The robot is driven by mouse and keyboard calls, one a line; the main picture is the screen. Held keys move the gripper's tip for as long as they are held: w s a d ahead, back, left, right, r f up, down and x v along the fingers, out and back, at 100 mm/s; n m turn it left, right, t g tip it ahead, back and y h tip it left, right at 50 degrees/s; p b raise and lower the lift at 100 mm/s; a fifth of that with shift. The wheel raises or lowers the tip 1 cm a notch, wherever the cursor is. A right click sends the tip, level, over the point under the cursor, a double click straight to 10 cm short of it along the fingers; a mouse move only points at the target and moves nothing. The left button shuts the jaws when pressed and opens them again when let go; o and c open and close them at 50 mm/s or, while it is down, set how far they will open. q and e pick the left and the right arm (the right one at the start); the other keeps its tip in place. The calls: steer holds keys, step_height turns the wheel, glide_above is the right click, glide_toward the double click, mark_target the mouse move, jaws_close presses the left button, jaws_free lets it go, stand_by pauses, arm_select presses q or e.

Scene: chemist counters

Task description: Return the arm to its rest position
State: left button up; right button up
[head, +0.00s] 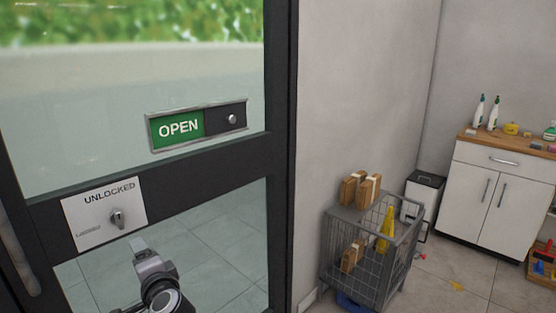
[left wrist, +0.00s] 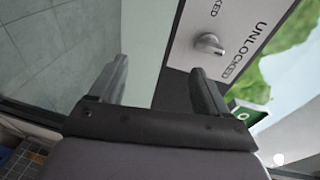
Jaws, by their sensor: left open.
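My left gripper (head: 142,250) is low in front of the glass door in the head view, below and right of the lock plate. In the left wrist view its two fingers (left wrist: 158,85) are spread apart with nothing between them. The white plate (head: 88,232) reads UNLOCKED and carries a grey turn knob (head: 118,219). In the left wrist view the knob (left wrist: 210,44) is beyond the fingers and apart from them. Above the plate, a sign (head: 178,128) on the door shows green OPEN. My right gripper is in neither view.
The dark door frame (head: 281,150) stands close in front.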

arm_select(q)
steer(key=s+d+f+n+g+h, duration=0.1)
steer(key=s+d+f+h, duration=0.3)
steer(key=s+f, duration=0.4)
steer(key=s+d+f+h, duration=0.3)
steer(key=s+f+h, duration=0.2)
steer(key=f, duration=0.6)
steer(key=s+d+f+n+h, duration=0.1)
steer(key=s+d+n+h, duration=0.1)
steer(key=s, duration=0.6)
steer(key=s+d+f+n+h, duration=0.2)
steer(key=s+d+n, duration=0.1)
steer(key=s, duration=0.4)
steer(key=shift+s+n, duration=0.35)
steer(key=shift+n, duration=0.05)
steer(key=shift+g, duration=0.3)
